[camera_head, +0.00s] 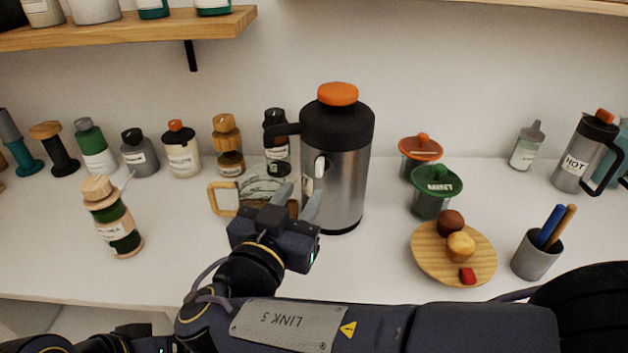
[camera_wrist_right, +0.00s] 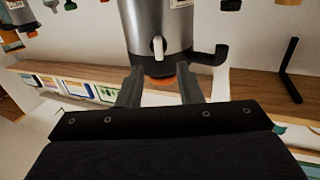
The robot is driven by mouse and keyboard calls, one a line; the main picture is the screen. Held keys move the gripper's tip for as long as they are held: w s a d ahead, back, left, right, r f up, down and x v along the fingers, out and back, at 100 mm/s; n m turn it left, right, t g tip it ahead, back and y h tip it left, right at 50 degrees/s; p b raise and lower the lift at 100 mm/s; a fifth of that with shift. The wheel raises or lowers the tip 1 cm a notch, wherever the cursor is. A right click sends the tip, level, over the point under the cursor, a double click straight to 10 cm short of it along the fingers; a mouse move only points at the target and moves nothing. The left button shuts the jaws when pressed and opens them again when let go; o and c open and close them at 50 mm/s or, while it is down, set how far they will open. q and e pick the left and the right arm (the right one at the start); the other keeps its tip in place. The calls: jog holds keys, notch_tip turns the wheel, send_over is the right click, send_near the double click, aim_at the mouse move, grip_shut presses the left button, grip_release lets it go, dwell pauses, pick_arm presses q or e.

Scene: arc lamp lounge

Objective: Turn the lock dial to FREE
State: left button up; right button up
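A tall steel jug (camera_head: 337,160) with a black collar, black spout and orange top stands upright on the white counter. A small white oval piece (camera_head: 320,167), seemingly the lock dial, sits on its side; no lettering is readable. It also shows in the right wrist view (camera_wrist_right: 158,47), where the jug appears upside down. My right gripper (camera_head: 299,200) is open and empty at the jug's left front. In the wrist view the dial lies between the spread fingers, beyond their tips. Part of my left arm shows at the bottom left edge; its fingers are not visible.
A glass pot with a wooden handle (camera_head: 222,199) stands left of the jug, partly behind my gripper. A green-lidded jar (camera_head: 437,184), a wooden plate (camera_head: 430,262) and a grey cup (camera_head: 534,258) stand right. A banded bottle (camera_head: 113,222) stands left. Several bottles line the wall.

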aim_at(318, 171)
jog(key=x, duration=0.6)
jog(key=shift+w+d, duration=0.2)
jog(key=shift+w, duration=0.1)
grip_shut()
